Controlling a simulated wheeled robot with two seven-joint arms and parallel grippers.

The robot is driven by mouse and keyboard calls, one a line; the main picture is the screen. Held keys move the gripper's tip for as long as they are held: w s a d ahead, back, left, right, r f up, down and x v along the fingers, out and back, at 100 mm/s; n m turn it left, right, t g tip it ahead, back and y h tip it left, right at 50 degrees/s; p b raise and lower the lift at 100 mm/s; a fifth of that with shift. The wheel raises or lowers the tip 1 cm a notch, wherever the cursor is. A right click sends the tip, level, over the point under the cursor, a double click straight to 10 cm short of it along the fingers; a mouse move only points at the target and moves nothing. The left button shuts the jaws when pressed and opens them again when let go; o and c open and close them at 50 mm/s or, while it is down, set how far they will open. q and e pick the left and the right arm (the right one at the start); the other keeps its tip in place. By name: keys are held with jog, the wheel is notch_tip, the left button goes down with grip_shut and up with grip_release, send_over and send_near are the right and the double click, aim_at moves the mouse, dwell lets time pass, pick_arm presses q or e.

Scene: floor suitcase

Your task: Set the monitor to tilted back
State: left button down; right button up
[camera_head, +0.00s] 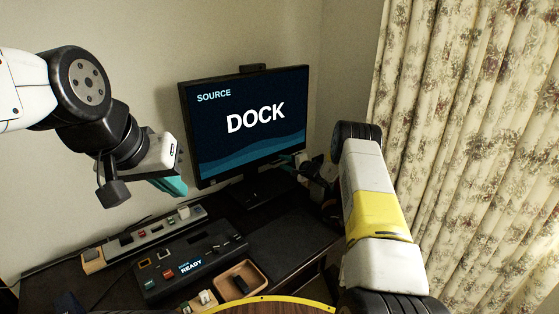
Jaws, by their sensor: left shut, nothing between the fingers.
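The monitor (252,150) stands on the dark desk, its lit screen reading "SOURCE DOCK". It looks close to upright; I cannot tell its exact tilt. Its stand base (255,191) shows below the screen. My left gripper (176,187) is left of the monitor, with its teal fingers shut and empty, beside the lower left edge of the screen. My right gripper (294,159) is at the monitor's lower right corner. Its fingers are partly hidden there, and I cannot tell whether it touches the monitor or is open.
A long strip with switches (150,240) lies on the desk at left. A dark dock box (190,264) reading "READY" is in front of it. A wooden tray (259,278) holds a dark item. Walls are behind; a floral curtain (470,130) hangs at right.

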jog(key=shift+w, duration=0.1)
grip_shut()
dwell(1.4)
